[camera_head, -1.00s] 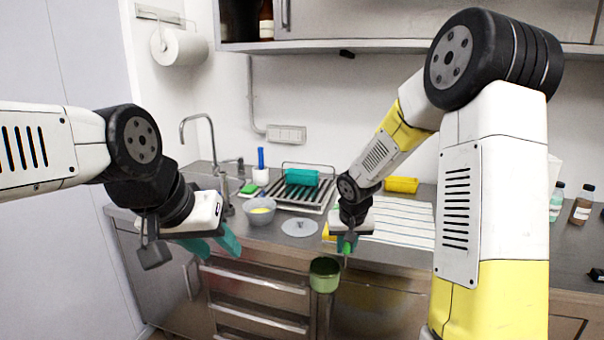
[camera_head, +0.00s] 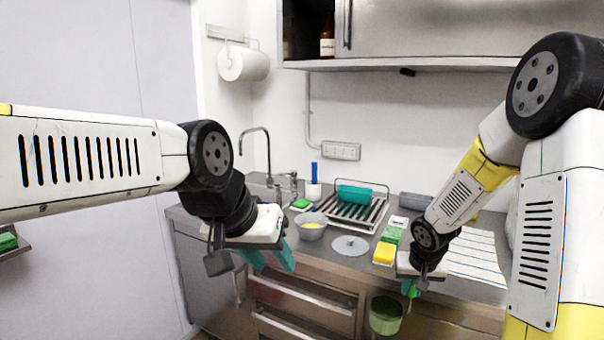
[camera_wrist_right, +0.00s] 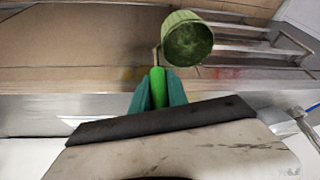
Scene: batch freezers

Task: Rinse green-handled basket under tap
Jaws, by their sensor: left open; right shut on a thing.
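The green-handled basket (camera_head: 385,314) hangs in front of the counter's drawer fronts, below the counter edge. In the right wrist view the basket (camera_wrist_right: 187,38) is a round green cup with a bright green handle (camera_wrist_right: 158,85). My right gripper (camera_wrist_right: 158,95) is shut on that handle; in the head view the right gripper (camera_head: 412,287) is at the counter's front edge. The tap (camera_head: 256,150) is a curved metal spout at the back left of the counter. My left gripper (camera_head: 268,260) is open and empty, in front of the counter at left. The sink basin is hidden behind my left arm.
A grey bowl (camera_head: 312,230) with something yellow, a round grey lid (camera_head: 350,246), a dish rack (camera_head: 345,222) with a teal container (camera_head: 354,194), and green and yellow sponges (camera_head: 384,252) stand on the counter. A striped cloth (camera_head: 480,262) lies at right.

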